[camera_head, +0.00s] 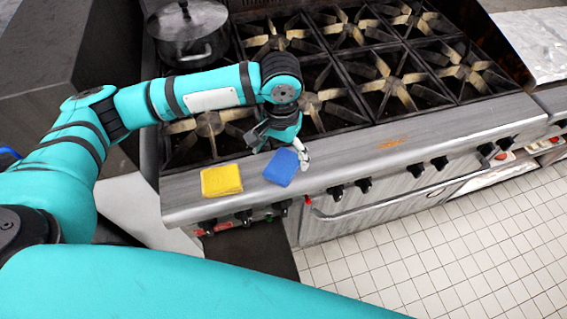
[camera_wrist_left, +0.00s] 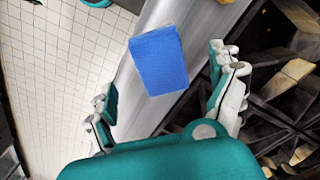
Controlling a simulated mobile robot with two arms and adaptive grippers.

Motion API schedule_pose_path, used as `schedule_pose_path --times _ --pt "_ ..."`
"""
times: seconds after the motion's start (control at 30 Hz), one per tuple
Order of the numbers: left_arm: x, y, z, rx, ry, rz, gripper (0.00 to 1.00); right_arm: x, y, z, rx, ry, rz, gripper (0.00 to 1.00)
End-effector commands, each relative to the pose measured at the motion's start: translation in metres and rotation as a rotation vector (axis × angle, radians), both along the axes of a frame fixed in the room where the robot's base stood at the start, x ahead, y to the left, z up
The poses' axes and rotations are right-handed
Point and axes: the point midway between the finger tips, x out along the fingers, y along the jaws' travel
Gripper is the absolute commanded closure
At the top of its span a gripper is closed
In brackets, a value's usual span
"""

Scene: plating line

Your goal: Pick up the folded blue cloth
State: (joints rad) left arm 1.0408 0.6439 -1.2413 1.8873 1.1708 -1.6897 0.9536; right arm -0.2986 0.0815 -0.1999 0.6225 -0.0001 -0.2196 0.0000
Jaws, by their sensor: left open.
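The folded blue cloth (camera_head: 281,167) lies on the steel front ledge of the stove, right of a yellow cloth. It also shows in the left wrist view (camera_wrist_left: 159,60), flat on the ledge and ahead of the fingers. My left gripper (camera_wrist_left: 170,100) is open and empty, its two fingers spread wide to either side of the cloth's line. In the head view my left gripper (camera_head: 291,153) is just behind and above the cloth's back right edge. Whether a finger touches the cloth cannot be told. My right gripper is in neither view.
A folded yellow cloth (camera_head: 221,180) lies left of the blue one on the ledge (camera_head: 375,158). Burner grates (camera_head: 390,70) stand behind, with a lidded pot (camera_head: 187,35) at the back left. Knobs (camera_head: 363,185) line the stove front. The ledge to the right is clear.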

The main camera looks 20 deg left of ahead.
Motion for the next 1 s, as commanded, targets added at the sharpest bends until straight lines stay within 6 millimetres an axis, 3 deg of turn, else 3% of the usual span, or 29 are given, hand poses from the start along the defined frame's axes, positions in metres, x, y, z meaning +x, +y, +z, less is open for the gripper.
schedule_pose_path --times 0.17,0.5,0.77,1.0 --pt "0.001 0.000 -0.010 0.000 0.002 0.000 0.08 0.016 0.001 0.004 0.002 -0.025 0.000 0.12" --pt "0.007 -0.002 -0.055 0.000 0.001 -0.001 0.08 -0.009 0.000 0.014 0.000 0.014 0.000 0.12" --pt "0.007 -0.002 -0.059 0.000 0.000 -0.002 0.08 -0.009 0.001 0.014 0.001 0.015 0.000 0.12" --pt "0.007 -0.002 -0.059 0.000 0.000 -0.002 0.36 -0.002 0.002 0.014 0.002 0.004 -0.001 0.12"
